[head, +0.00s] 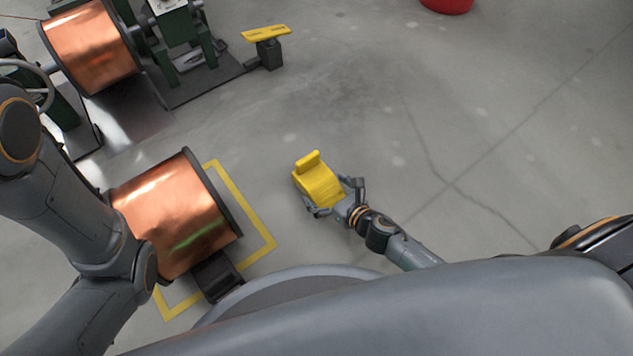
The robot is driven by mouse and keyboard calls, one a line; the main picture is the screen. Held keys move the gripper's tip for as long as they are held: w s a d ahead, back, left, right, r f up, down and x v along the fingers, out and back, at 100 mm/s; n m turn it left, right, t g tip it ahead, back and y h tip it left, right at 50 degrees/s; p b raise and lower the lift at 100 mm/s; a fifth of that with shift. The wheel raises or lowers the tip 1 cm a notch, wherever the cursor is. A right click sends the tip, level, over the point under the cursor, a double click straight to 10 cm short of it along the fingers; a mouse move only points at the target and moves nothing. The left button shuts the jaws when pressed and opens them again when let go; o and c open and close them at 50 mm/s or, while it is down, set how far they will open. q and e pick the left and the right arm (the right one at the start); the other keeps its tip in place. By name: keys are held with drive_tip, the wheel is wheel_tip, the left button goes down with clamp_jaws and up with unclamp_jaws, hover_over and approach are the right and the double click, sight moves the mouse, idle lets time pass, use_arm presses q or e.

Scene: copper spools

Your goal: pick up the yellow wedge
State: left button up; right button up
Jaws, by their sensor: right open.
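The yellow wedge (318,184) sits on the grey floor near the middle of the head view, with a raised bar at its upper left end. My right gripper (333,198) is at the wedge's lower right end. Its fingers are spread, one on each side of the wedge. I cannot tell whether they touch it. My left arm comes in from the left, over the copper spool, but its gripper does not show.
A copper spool (170,215) stands at left within a yellow floor outline (262,222), with a dark block (217,275) at its base. A second copper spool (92,45) is on a machine at upper left, near a yellow pedal (266,33). A red object (447,4) is at the top. Floor at right is clear.

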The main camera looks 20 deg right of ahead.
sight(316, 182)
drive_tip(key=b+x, duration=0.1)
drive_tip(key=x, duration=0.3)
drive_tip(key=shift+f, duration=0.1)
drive_tip(key=c, duration=1.3)
drive_tip(key=shift+c, duration=1)
